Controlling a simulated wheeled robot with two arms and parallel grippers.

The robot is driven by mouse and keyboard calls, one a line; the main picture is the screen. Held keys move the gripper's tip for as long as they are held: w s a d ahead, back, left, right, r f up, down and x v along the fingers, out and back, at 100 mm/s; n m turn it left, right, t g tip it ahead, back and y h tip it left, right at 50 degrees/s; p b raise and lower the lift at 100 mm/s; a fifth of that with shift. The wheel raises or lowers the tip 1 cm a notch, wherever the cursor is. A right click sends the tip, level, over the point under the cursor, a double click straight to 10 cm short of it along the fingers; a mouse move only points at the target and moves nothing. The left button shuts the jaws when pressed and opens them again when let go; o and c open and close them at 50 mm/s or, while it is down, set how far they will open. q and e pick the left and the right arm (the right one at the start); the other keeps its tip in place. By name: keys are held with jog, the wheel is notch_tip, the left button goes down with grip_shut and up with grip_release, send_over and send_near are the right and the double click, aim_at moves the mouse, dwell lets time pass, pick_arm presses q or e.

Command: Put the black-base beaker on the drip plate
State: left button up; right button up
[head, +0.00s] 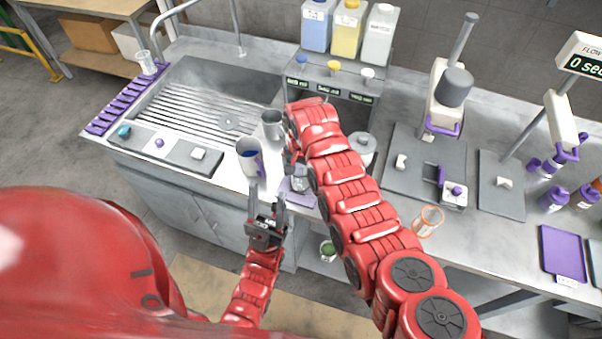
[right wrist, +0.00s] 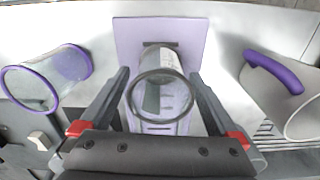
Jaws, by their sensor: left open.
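A clear glass beaker (right wrist: 160,97) with a dark base stands on a purple plate (right wrist: 127,38) in the right wrist view. I cannot tell whether this plate is the drip plate. The beaker (head: 300,178) also shows in the head view, on the purple plate (head: 303,197) near the counter's front edge. My right gripper (right wrist: 158,73) has a finger on each side of the beaker, with a visible gap to its wall. In the head view my right arm partly hides this gripper. My left gripper (head: 267,210) is open and empty, in front of the counter edge.
A pitcher with a purple handle (head: 249,157) stands left of the beaker, with a metal vessel (head: 272,125) behind it. A dispenser with bottles (head: 348,30), a sink (head: 205,95) and an orange-rimmed glass (head: 428,220) surround my arm.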

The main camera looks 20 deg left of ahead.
jog(key=shift+r, duration=0.7)
notch_tip(320, 180, up, 11)
jog(key=shift+s+f, duration=0.1)
jog(key=shift+f, duration=0.05)
dwell(0.4)
